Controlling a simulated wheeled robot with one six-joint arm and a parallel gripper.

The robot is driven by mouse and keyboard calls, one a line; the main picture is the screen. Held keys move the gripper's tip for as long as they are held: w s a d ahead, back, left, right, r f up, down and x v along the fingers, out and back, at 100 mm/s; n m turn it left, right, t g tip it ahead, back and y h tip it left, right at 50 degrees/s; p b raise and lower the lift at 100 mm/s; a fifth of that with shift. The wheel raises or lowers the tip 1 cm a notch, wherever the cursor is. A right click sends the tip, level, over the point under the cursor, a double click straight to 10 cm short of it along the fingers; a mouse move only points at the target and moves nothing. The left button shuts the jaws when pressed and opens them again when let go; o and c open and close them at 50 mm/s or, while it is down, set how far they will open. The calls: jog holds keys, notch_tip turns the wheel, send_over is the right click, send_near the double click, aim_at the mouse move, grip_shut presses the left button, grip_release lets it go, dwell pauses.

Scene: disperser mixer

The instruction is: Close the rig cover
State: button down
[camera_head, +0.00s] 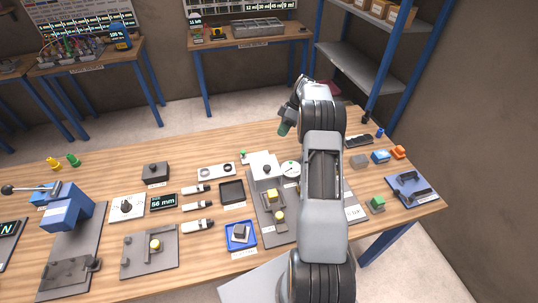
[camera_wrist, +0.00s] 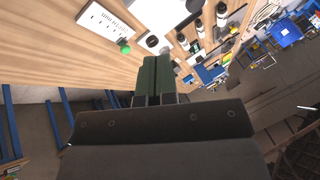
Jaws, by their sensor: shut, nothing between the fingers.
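My gripper (camera_head: 284,128) is raised above the far middle of the wooden table in the head view, partly beside my own arm. In the wrist view, its two dark green fingers (camera_wrist: 152,80) are together with nothing between them. A grey rig plate (camera_head: 262,222) with yellow-topped parts stands at the table's middle, partly hidden by my arm. A round white dial (camera_head: 291,169) stands at its back. I cannot tell which part is the rig cover or how it stands. My gripper is apart from the rig.
A blue press-like device (camera_head: 66,207) stands at the left. A blue tray (camera_head: 241,236), a black tray (camera_head: 231,192) and several dark-and-white cylinders lie left of the rig. A blue-grey fixture (camera_head: 411,189) and small coloured blocks sit at the right. Shelving (camera_head: 365,62) stands behind.

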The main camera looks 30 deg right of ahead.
jog(key=b, duration=0.3)
send_over(271, 165)
jog(key=w+d, duration=0.3)
notch_tip(271, 165, down, 7)
jog(key=shift+a+f, duration=0.1)
jog(key=shift+a, duration=0.05)
jog(key=shift+s+a+f+p, duration=0.1)
jog(key=shift+s+a+p, duration=0.35)
jog(key=shift+s+a, duration=0.45)
jog(key=shift+s+a+f, duration=0.25)
jog(key=shift+s+a, duration=0.25)
jog(key=shift+s, duration=0.1)
